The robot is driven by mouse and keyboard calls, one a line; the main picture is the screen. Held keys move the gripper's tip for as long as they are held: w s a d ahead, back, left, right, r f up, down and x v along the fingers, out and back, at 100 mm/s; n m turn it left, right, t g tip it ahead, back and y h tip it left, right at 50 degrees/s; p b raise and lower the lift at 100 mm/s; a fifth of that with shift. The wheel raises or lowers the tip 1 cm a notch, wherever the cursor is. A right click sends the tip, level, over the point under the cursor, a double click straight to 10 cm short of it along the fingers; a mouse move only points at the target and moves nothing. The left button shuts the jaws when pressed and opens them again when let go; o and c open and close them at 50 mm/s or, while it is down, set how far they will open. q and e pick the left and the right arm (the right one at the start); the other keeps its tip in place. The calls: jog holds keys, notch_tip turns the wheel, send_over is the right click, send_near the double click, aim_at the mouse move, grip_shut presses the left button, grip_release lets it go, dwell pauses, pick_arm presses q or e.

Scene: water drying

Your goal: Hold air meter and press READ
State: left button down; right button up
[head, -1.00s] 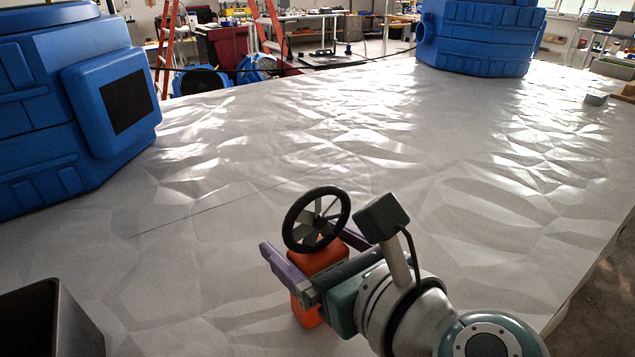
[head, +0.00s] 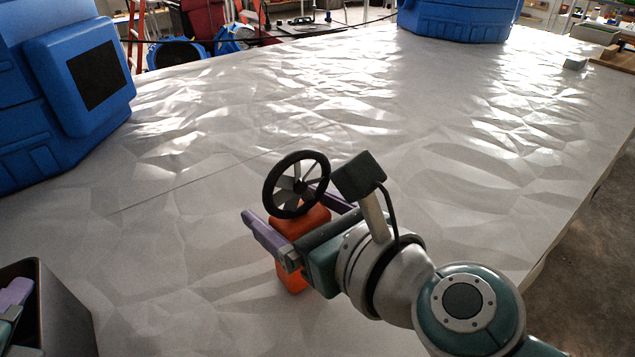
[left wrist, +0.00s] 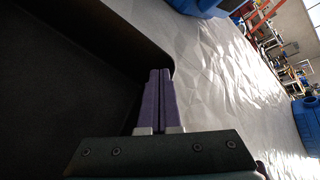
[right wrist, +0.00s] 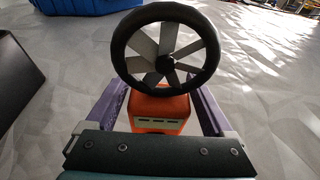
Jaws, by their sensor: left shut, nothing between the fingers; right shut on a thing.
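The air meter is an orange handheld body (head: 293,270) with a black-ringed fan wheel (head: 296,185) on top. My right gripper (head: 280,205) is shut on the orange body, one purple finger on each side, and holds it upright. In the right wrist view, the orange body (right wrist: 160,108) sits between the fingers, with the fan (right wrist: 166,52) beyond and a pale slotted panel (right wrist: 158,126) facing the camera. I cannot make out a READ button. My left gripper (left wrist: 159,78) is shut and empty at the dark bin; part of it shows at the head view's lower left.
The dark open bin (head: 62,325) stands at the lower left, and its wall (left wrist: 105,30) is close to my left fingers. Blue dryer units (head: 50,90) (head: 460,18) stand at the far left and back. The crumpled pale surface (head: 370,140) between is clear.

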pick_arm(q)
jog(key=s+d+f+m+t+h, duration=0.1)
jog(key=d+m+h, duration=0.2)
jog(key=d, duration=0.8)
jog(key=s+d+f+m+t+h, duration=0.1)
jog(key=d+m, duration=0.4)
jog(key=d, duration=0.6)
jog(key=s+d+f+m+t+h, duration=0.1)
jog(key=d+f+m+t+h, duration=0.1)
jog(key=d, duration=0.9)
jog(key=shift+f+m+h, duration=0.35)
jog(key=shift+m+h, duration=0.15)
jog(key=shift+h, duration=0.2)
jog(key=shift+f+m+h, duration=0.3)
jog(key=shift+m+h, duration=0.2)
jog(key=shift+h, duration=0.2)
jog(key=shift+w+a, duration=0.85)
jog(key=shift+w, duration=0.35)
jog(key=shift+w+a, duration=0.9)
jog(key=shift+w, duration=0.3)
jog(key=shift+w+a, duration=0.85)
jog(key=shift+w, duration=0.35)
jog(key=shift+w+a, duration=0.1)
jog(key=shift+w+a, duration=0.2)
jog(key=shift+w, duration=0.05)
